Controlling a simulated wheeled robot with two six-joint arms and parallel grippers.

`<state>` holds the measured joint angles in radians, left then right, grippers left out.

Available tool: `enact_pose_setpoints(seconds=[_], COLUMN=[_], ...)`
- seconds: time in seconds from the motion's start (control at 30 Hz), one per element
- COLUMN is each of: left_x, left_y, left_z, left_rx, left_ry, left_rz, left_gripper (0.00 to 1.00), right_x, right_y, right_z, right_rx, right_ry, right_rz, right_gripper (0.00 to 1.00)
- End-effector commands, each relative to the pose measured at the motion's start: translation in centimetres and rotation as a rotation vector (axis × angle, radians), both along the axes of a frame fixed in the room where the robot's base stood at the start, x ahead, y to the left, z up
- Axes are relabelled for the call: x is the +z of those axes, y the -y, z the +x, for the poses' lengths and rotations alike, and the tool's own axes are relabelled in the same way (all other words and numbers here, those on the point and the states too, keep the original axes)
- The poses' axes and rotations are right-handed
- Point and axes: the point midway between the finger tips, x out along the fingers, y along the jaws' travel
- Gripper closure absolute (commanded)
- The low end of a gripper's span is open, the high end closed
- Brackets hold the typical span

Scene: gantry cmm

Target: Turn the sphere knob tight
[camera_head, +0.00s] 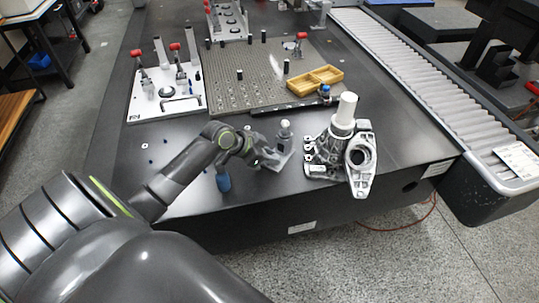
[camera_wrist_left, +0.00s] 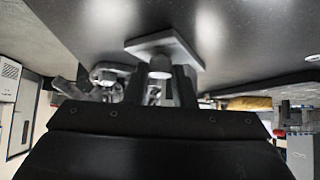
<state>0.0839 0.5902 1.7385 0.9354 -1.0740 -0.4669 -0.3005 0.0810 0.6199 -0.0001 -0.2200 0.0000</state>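The sphere knob, a small pale ball (camera_head: 285,124), tops a short grey post on a square base plate (camera_head: 284,160), standing upright near the table's front edge. My left gripper (camera_head: 270,157) is low beside the post, on its left. In the left wrist view, the base plate (camera_wrist_left: 160,45) shows at the top and a rounded grey end (camera_wrist_left: 160,68) lies between my dark fingers (camera_wrist_left: 160,88). The fingers are apart, but I cannot tell whether they touch the post. My right gripper is not in view.
A grey metal casting (camera_head: 360,165) with a white cylinder (camera_head: 346,109) stands close on the right. A blue-ended item (camera_head: 223,182) is below my left wrist. A yellow tray (camera_head: 315,80), a dark bar (camera_head: 290,106) and a perforated plate (camera_head: 262,88) lie behind. A roller conveyor (camera_head: 430,80) runs along the right.

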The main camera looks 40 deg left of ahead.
Motion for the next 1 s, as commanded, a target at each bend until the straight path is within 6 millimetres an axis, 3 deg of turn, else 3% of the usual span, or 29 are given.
enact_pose_setpoints(seconds=[0.03,0.17,0.87,0.9,1.0], left_x=[0.0,0.0,0.1,0.1,0.1], left_y=[0.0,0.0,-0.2,-0.2,-0.2], left_z=[0.0,0.0,0.2,0.2,0.2], left_rx=[0.000,-0.001,-0.144,-0.144,-0.144], left_ry=[0.000,0.000,0.001,0.001,0.001], left_rz=[0.000,-0.001,-0.001,-0.001,-0.002], left_gripper=[0.84,1.00,1.00,0.75,0.61], right_x=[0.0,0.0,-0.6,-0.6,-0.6], right_y=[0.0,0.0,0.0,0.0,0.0], right_z=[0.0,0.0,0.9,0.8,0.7], right_rx=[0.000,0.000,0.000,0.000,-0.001], right_ry=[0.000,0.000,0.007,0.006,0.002], right_rz=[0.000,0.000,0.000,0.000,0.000], right_gripper=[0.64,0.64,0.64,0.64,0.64])
